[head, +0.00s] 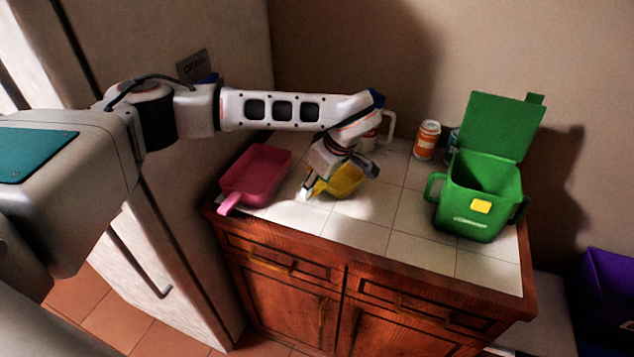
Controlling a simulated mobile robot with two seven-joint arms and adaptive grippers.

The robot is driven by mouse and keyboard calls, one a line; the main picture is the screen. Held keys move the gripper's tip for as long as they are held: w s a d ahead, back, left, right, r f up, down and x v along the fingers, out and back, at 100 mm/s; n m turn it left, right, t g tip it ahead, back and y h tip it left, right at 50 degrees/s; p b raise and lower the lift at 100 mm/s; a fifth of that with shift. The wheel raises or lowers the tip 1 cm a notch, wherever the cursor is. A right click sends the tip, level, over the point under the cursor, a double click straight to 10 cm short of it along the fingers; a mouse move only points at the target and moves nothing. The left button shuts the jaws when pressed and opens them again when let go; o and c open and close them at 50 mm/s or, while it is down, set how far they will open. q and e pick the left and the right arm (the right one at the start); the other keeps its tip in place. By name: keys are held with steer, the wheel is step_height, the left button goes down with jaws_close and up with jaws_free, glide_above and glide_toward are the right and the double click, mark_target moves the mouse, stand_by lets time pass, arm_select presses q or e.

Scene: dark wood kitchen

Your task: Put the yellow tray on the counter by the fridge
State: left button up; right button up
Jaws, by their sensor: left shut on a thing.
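The yellow tray (346,182) is over the white tiled counter (393,207) beside the fridge (170,190). My left arm reaches across from the left and bends down to it. My left gripper (308,190) is shut on the near left part of the yellow tray. The gripper and wrist hide part of the tray. I cannot tell whether the tray rests on the tiles or hangs just above them. My right gripper is not in view.
A pink tray (262,172) with a handle lies left of the yellow tray. A green lidded bin (472,210) stands at the right, with an orange can (427,139) behind. A white mug (388,128) is partly hidden by my arm. The front middle tiles are clear.

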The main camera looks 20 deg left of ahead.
arm_select(q)
steer(key=shift+f, duration=0.1)
steer(key=o, duration=1.2)
steer(key=shift+c, duration=0.2)
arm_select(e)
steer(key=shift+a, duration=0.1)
arm_select(q)
steer(key=b+v, duration=0.1)
steer(key=v, duration=1.1)
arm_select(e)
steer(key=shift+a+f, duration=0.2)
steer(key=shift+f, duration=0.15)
